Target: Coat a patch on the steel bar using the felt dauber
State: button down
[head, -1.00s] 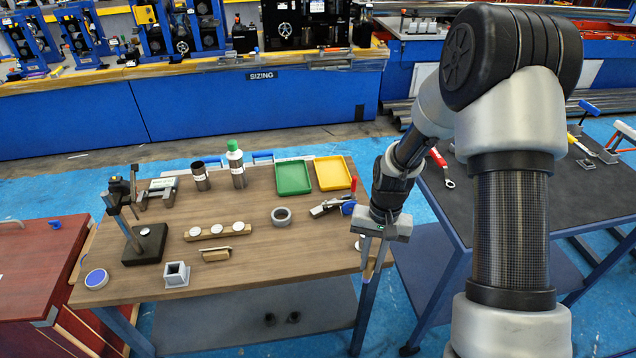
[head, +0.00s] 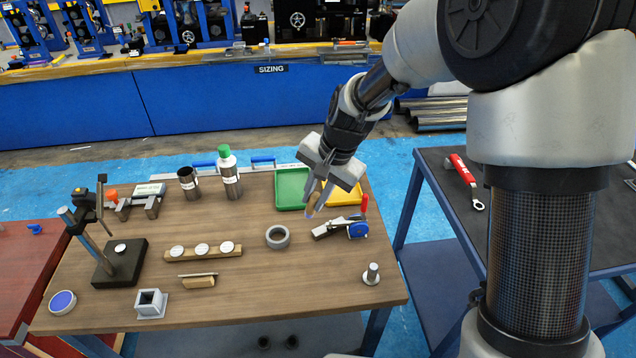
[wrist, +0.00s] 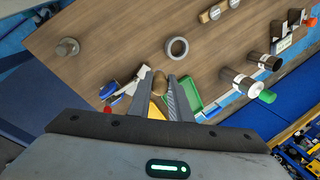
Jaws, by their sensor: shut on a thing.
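My gripper (head: 316,200) is shut on a small tan, rounded piece, probably the felt dauber (head: 312,205), held above the back right of the wooden table. In the wrist view the dauber (wrist: 159,82) shows as a brown knob between the fingertips; the rest of it is hidden. A thin steel bar (head: 198,274) appears to lie on a small wooden block at the table's front middle, apart from my gripper. A labelled open dark can (head: 188,184) and a green-capped bottle (head: 229,174) stand at the back, left of my gripper.
A green tray (head: 290,188) and a yellow tray (head: 347,192) lie behind my gripper. A toggle clamp (head: 340,228), a grey ring (head: 277,237) and a metal post on a round base (head: 371,274) are nearby. A black stand (head: 118,262) is at the left. The front right tabletop is mostly clear.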

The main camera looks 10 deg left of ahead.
jog(key=shift+s+f+b, duration=0.1)
jog(key=shift+f+b, duration=0.7)
jog(key=shift+f, duration=0.2)
jog(key=shift+f+b, duration=1.4)
jog(key=shift+f, duration=0.55)
jog(key=shift+d+f+b, duration=0.1)
jog(key=shift+f+b, duration=0.5)
jog(key=shift+f, duration=0.25)
jog(key=shift+w+d, duration=1.9)
jog(key=shift+d, duration=0.55)
jog(key=s+a, duration=0.3)
jog(key=a, duration=0.2)
jog(key=shift+s+r+p, duration=0.2)
jog(key=shift+s+p, duration=0.1)
jog(key=shift+s, duration=0.05)
jog(key=shift+r, duration=0.15)
